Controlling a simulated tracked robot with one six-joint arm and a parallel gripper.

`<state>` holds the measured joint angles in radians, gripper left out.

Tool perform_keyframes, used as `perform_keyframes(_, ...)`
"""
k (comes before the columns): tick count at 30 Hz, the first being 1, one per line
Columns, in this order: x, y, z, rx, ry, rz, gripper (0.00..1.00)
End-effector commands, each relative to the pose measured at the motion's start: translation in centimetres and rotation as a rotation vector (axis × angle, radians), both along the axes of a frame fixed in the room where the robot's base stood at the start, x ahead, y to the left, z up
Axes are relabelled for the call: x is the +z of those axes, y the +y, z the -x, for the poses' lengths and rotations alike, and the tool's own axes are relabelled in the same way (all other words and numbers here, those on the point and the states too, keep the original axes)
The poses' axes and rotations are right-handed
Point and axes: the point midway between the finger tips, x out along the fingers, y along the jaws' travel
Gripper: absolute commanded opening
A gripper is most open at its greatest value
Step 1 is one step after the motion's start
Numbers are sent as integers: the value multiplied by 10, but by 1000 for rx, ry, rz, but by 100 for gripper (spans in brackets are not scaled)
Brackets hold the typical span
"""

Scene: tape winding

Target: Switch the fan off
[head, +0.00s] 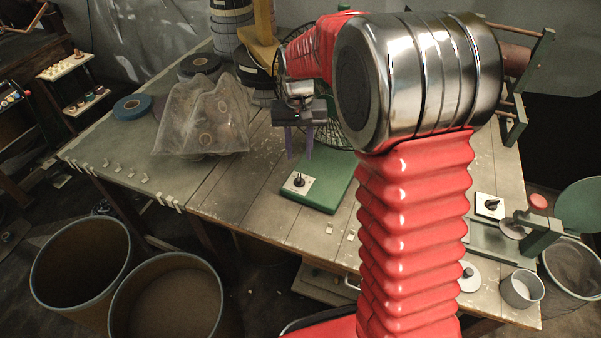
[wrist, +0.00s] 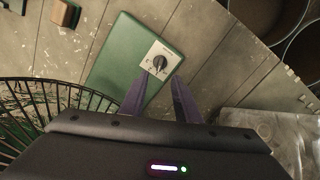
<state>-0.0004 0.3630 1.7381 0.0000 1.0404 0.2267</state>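The fan's dark wire cage (head: 336,128) stands on the table, partly hidden behind my arm. It also shows at the lower left of the wrist view (wrist: 40,98). Its green base (head: 322,190) carries a pale switch plate (head: 298,186) with a black knob (head: 299,181). In the wrist view the knob (wrist: 160,63) sits just beyond my fingertips; the plate's markings are too small to read. My gripper (head: 299,156) is above the base, its two purple fingers (wrist: 159,80) apart with nothing between them. I cannot tell which setting the knob is on.
A clear plastic bag (head: 205,118) with rolls lies left of the fan. A blue tape roll (head: 132,107) is farther left. A second switch plate (head: 490,206) is at the right, by a green stand. The tabletop in front of the base is mostly clear. Bins (head: 82,262) stand below the left edge.

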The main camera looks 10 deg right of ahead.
Motion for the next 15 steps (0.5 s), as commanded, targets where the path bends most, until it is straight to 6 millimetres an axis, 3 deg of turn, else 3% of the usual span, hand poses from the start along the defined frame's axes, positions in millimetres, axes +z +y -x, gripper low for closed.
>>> perform_keyframes(15,-79,0,1,1,2,1,30)
